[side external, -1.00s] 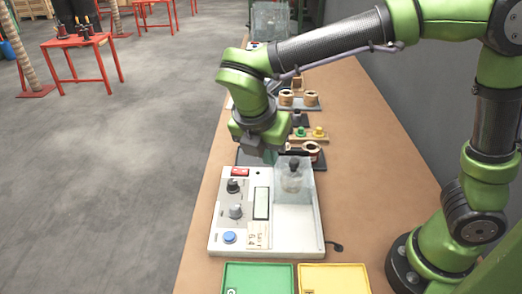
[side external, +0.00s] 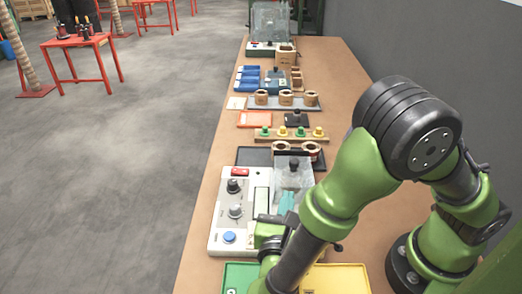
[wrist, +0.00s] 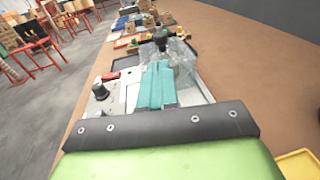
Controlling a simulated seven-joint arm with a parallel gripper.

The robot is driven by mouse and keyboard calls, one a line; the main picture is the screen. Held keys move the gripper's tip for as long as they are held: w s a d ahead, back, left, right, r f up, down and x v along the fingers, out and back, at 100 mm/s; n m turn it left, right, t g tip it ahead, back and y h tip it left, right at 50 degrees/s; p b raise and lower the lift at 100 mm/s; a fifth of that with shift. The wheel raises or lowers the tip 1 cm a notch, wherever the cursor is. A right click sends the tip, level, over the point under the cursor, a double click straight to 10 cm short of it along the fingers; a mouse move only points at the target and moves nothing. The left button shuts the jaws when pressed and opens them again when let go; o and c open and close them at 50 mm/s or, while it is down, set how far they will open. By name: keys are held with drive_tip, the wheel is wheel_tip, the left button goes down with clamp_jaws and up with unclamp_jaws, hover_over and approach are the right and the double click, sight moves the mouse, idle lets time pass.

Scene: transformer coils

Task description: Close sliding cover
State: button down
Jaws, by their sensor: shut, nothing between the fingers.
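The clear sliding cover (side external: 306,172) with a dark knob (side external: 294,165) stands at the far end of the right-hand bay of a white machine (side external: 222,215). In the wrist view the cover (wrist: 183,56) and its knob (wrist: 160,40) are just beyond my fingertips. My gripper (side external: 287,199) is over the near part of the bay, on the near side of the cover, with its teal fingers together and empty. The fingers also show in the wrist view (wrist: 158,68). I cannot tell whether they touch the cover. My arm hides the near right part of the machine.
A green tray (side external: 238,275) and a yellow tray (side external: 340,278) lie at the near end of the bench. Beyond the machine are a dark tray (side external: 254,156), a rack with coloured pegs (side external: 290,134) and several coils (side external: 285,98). The bench right of the machine is partly clear.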

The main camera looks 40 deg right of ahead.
sight(293, 166)
drive_tip(key=x, duration=0.8)
drive_tip(key=shift+w+d, duration=0.35)
drive_tip(key=shift+d, duration=0.15)
